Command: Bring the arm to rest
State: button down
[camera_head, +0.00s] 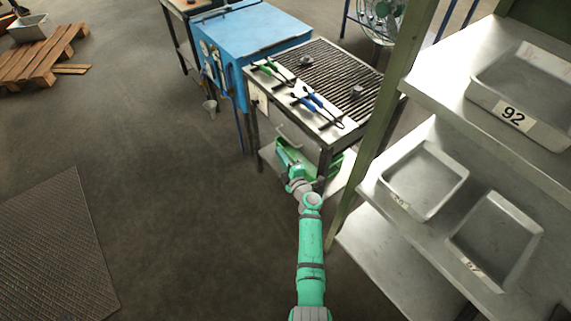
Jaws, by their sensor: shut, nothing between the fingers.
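My green and grey arm reaches from the bottom edge of the head view up to the front of a metal bench with a slatted top (325,72). My gripper (284,152) is at the far end of the arm, low in front of the bench and below its top. It is small here and its fingertips are hard to make out. It is shut and holds nothing. A green crate (335,166) on the bench's lower shelf is partly hidden by the arm.
Green-handled tongs (272,70) and blue-handled tongs (314,100) lie on the bench. A blue cabinet (255,35) stands behind left. A rack with grey trays (425,180) and a green post (385,115) is close on the right.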

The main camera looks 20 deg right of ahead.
jog(key=shift+s+d+r, duration=0.1)
jog(key=shift+s, duration=1.25)
jog(key=shift+s+d, duration=0.1)
jog(key=shift+s, duration=1.2)
jog(key=s+a+r+m+t+h, duration=0.15)
jog(key=s+a+m, duration=0.75)
jog(key=s+a, duration=1.15)
jog(key=s+r+m+g, duration=0.1)
jog(key=s+r, duration=0.3)
jog(key=s, duration=0.6)
jog(key=s+d+r+m+g, duration=0.1)
jog(key=s+r+m, duration=0.3)
jog(key=s, duration=0.6)
jog(key=s+r+m+g, duration=0.1)
jog(key=s+r+m, duration=0.2)
jog(key=s, duration=0.7)
jog(key=shift+d+r+h, duration=0.15)
jog(key=shift+r+h, duration=0.2)
jog(key=shift+r, duration=0.15)
